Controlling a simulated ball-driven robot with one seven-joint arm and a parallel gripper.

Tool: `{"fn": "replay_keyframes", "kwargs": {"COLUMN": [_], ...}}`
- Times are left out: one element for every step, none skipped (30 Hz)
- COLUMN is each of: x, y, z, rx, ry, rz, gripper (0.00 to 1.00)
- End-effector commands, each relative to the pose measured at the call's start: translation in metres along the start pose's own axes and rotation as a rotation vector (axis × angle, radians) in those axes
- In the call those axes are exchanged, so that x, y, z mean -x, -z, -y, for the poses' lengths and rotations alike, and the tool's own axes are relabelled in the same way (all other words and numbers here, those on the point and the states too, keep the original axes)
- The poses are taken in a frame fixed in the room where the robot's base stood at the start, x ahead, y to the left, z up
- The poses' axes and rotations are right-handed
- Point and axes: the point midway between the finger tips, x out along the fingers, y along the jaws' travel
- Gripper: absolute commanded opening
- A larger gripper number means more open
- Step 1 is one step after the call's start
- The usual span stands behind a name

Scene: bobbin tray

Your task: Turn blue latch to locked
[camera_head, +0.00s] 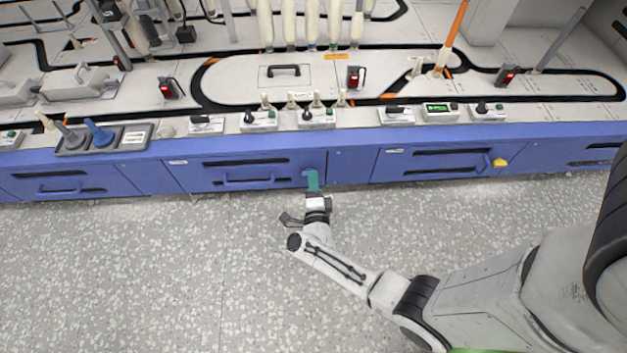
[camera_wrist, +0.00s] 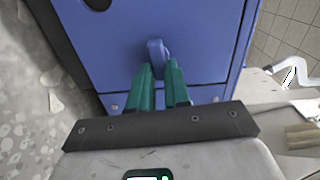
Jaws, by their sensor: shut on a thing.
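The blue latch (camera_wrist: 155,52) is a small rounded blue knob on the blue cabinet front, seen between my fingers in the wrist view. In the head view the latch (camera_head: 306,173) shows as a small blue piece at the fingertips, mostly hidden. My gripper (camera_wrist: 160,75) has two green fingers closed on the latch, one on each side. In the head view my gripper (camera_head: 313,180) reaches up to the right end of a drawer front. I cannot read any lock marking on the latch.
A blue drawer with a handle (camera_head: 248,181) lies left of the latch. A yellow latch (camera_head: 499,162) sits on the drawer to the right. The grey bench top (camera_head: 355,125) with its machine parts is above. The speckled floor (camera_head: 150,270) in front is clear.

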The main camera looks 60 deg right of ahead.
Motion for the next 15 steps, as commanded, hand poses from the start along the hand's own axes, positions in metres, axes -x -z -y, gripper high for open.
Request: {"fn": "replay_keyframes", "kwargs": {"x": [0.0004, 0.0004, 0.0004, 0.0004, 0.0004, 0.0004, 0.0004, 0.0005, 0.0005, 0.0004, 0.0005, 0.0005, 0.0005, 0.0005, 0.0005], "y": [0.0003, 0.0003, 0.0003, 0.0003, 0.0003, 0.0003, 0.0003, 0.0003, 0.0003, 0.0004, 0.0003, 0.0003, 0.0004, 0.0004, 0.0004], "z": [-0.0013, -0.0014, -0.0016, -0.0017, -0.0018, -0.0019, -0.002, -0.002, -0.0021, -0.0021, -0.0022, -0.0022, -0.0022, -0.0023, -0.0023], "rx": [-0.019, -0.029, -0.043, -0.051, -0.059, -0.068, -0.073, -0.077, -0.082, -0.085, -0.087, -0.09, -0.091, -0.092, -0.092], "ry": [-0.002, -0.002, -0.002, -0.002, -0.002, -0.002, -0.002, -0.002, -0.002, -0.002, -0.002, -0.002, -0.002, -0.003, -0.003], "rz": [0.0, 0.0, 0.0, 0.0, 0.0, 0.0, 0.0, 0.0, 0.0, 0.0, 0.0, 0.0, 0.0, 0.0, 0.0], "gripper": [0.0, 0.0, 0.0, 0.0, 0.0, 0.0, 0.0, 0.0, 0.0, 0.0, 0.0, 0.0, 0.0, 0.0, 0.0]}}
